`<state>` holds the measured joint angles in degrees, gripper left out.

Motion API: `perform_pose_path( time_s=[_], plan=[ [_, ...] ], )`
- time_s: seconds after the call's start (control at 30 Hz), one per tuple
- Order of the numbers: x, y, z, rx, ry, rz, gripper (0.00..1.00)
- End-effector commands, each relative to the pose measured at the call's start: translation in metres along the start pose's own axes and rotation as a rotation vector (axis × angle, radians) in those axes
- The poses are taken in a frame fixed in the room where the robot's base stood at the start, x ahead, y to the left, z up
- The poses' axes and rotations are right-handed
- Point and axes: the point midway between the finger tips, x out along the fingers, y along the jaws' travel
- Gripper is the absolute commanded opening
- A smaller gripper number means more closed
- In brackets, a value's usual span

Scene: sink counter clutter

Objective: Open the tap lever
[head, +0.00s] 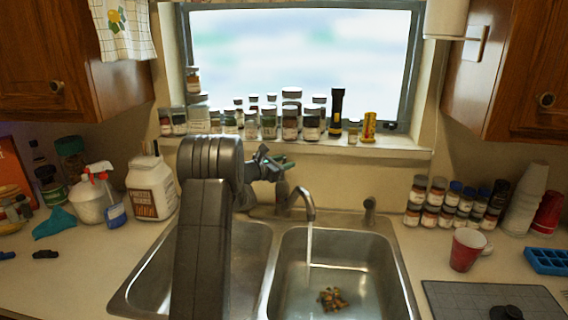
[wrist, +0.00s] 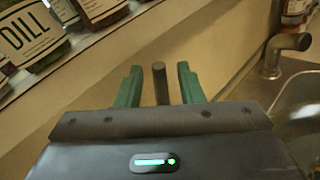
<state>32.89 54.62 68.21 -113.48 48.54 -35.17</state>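The tap (head: 305,203) stands behind the double sink, and a pale stream of water runs from its spout. My gripper (head: 282,163) is above and just left of the tap's base. In the wrist view its two green fingers (wrist: 162,85) are spread apart. The tap lever (wrist: 160,82), a dark upright rod, shows between them, with a gap on each side. The lever is too small to make out clearly in the head view.
Several spice jars (head: 250,122) line the window sill close behind my gripper; a dill jar (wrist: 32,35) shows in the wrist view. The sink (head: 385,262) holds a small brownish heap (head: 332,299) in its right basin. A red mug (head: 466,250) stands on the right counter.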

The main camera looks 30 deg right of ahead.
Motion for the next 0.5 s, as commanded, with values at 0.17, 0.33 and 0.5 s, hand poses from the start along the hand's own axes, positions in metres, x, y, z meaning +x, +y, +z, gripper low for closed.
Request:
perform_pose_path(
  time_s=[0.17,0.33,0.5],
  plan=[
    [0.000,0.000,0.000,0.000,0.000,0.000,0.34],
    [-0.007,0.000,-0.001,0.001,-0.001,0.000,0.34],
    [-0.033,0.000,-0.002,0.002,0.000,0.002,0.34]
  ],
)
